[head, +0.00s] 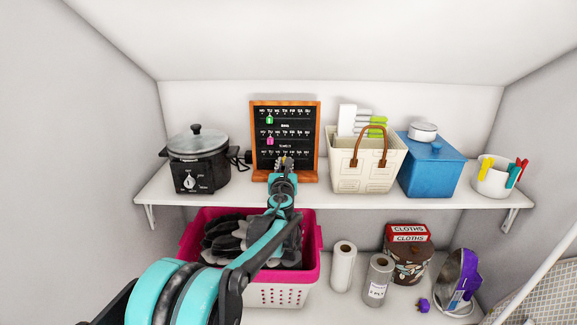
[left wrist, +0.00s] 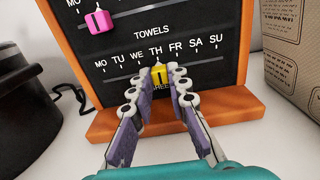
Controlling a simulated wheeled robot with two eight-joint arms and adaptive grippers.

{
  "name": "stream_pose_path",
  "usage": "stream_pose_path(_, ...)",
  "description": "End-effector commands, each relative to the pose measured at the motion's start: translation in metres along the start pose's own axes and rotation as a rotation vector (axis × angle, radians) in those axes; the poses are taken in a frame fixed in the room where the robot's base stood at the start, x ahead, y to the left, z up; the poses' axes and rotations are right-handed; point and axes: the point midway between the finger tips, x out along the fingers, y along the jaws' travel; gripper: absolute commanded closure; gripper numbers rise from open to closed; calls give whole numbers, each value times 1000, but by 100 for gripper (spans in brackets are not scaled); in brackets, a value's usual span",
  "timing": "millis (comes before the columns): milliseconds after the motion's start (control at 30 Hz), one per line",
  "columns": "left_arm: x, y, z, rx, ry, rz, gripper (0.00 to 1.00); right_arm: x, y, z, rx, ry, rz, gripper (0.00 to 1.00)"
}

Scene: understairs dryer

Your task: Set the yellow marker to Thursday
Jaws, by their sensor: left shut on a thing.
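The yellow marker (left wrist: 160,76) sits on the lowest day row of the black, orange-framed board (left wrist: 249,85), just below the TH label, between WE and FR. My left gripper (left wrist: 157,80) has its fingers on both sides of the marker and is shut on it. In the head view the board (head: 314,140) stands on the shelf. My left gripper (head: 284,164) reaches its lower part there and hides the yellow marker. A pink marker (left wrist: 98,21) sits on the row above, and a green marker (head: 269,119) on the top row. My right gripper is out of view.
A black slow cooker (head: 200,165) stands left of the board, and a cream basket (head: 362,178) right of it. A blue box (head: 432,170) and a white cup (head: 491,178) stand further right. A pink laundry basket (head: 312,262) is below the shelf (head: 330,201).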

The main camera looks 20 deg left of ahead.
Motion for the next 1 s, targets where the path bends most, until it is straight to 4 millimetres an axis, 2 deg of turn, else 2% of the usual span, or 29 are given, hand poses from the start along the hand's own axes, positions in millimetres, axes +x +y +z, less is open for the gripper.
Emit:
stream_pose_path(33, 0, 0, 0, 0, 0, 0, 81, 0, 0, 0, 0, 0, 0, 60)
stream_pose_path(100, 0, 0, 0, 0, 0, 0, 63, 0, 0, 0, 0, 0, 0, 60)
stream_pose_path(400, -1, 0, 0, 0, 0, 0, 62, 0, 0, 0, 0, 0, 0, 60)
stream_pose_path(500, -7, -1, 0, 0, 0, -1, 62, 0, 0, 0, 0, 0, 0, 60)
stream_pose_path(667, -34, -1, 0, 0, 0, -1, 62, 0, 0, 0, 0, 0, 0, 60)
stream_pose_path(800, -66, 0, 0, 0, 0, -1, 62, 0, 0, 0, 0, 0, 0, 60)
stream_pose_path(1000, -103, 0, 0, 0, 0, -1, 62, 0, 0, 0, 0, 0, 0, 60)
